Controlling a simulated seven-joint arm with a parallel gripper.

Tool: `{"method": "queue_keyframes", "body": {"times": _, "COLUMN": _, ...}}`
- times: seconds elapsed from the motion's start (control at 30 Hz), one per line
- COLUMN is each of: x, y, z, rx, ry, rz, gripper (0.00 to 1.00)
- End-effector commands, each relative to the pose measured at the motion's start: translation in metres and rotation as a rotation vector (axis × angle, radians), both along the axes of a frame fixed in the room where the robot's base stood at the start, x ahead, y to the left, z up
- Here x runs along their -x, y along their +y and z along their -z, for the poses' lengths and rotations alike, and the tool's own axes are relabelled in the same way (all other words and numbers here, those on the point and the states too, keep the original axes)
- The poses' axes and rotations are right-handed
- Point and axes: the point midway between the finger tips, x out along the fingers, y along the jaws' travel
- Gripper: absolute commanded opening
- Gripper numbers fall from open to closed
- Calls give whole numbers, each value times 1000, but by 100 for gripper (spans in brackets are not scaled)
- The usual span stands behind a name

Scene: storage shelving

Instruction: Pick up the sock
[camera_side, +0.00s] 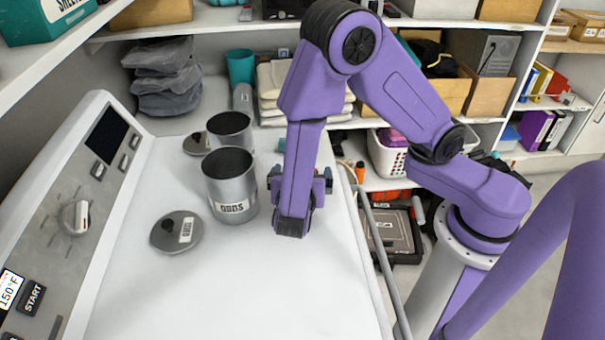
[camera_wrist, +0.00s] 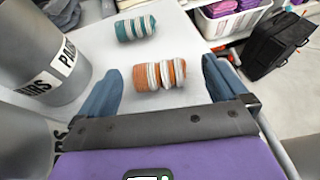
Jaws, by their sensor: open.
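Two rolled striped socks lie on the white surface in the wrist view. An orange, grey and white sock (camera_wrist: 160,75) is between my open fingers, with visible space on both sides. A teal and white sock (camera_wrist: 136,28) lies farther off, above it in the picture. My gripper (camera_wrist: 161,68) has its blue fingers spread wide and holds nothing. Whether the fingertips are at the sock's height I cannot tell. In the side view my gripper (camera_side: 300,182) points down over the white worktop, mostly behind my wrist; the orange sock is hidden there.
Two metal canisters (camera_side: 230,185) (camera_side: 229,128) stand left of my gripper, close to the left finger in the wrist view. A round lid (camera_side: 177,232) lies in front. A control panel (camera_side: 75,200) borders the left; a metal rail (camera_side: 375,250) runs along the right edge. The front worktop is clear.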

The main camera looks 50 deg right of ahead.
Motion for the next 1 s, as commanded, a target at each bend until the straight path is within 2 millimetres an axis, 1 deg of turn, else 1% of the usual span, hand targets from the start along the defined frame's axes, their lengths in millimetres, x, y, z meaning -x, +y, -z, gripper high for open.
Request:
{"method": "queue_keyframes", "body": {"times": 0.03, "x": -4, "y": -6, "z": 3, "rx": 1, "ry": 1, "rz": 4, "gripper": 100}}
{"method": "queue_keyframes", "body": {"times": 0.1, "x": -8, "y": -13, "z": 6, "rx": 2, "ry": 1, "rz": 3, "gripper": 100}}
{"method": "queue_keyframes", "body": {"times": 0.2, "x": -12, "y": -18, "z": 9, "rx": 0, "ry": 0, "rz": 1, "gripper": 100}}
{"method": "queue_keyframes", "body": {"times": 0.47, "x": -13, "y": -19, "z": 10, "rx": -1, "ry": 1, "rz": 0, "gripper": 100}}
{"method": "queue_keyframes", "body": {"times": 0.5, "x": -13, "y": -19, "z": 9, "rx": -1, "ry": 1, "rz": 0, "gripper": 87}}
{"method": "queue_keyframes", "body": {"times": 0.57, "x": -13, "y": -18, "z": 9, "rx": -1, "ry": 1, "rz": 0, "gripper": 67}}
{"method": "queue_keyframes", "body": {"times": 0.6, "x": -13, "y": -18, "z": 9, "rx": -1, "ry": 1, "rz": 0, "gripper": 54}}
{"method": "queue_keyframes", "body": {"times": 0.63, "x": -13, "y": -19, "z": 9, "rx": -1, "ry": 1, "rz": 0, "gripper": 49}}
{"method": "queue_keyframes", "body": {"times": 1.0, "x": -13, "y": -18, "z": 9, "rx": -1, "ry": 1, "rz": 0, "gripper": 49}}
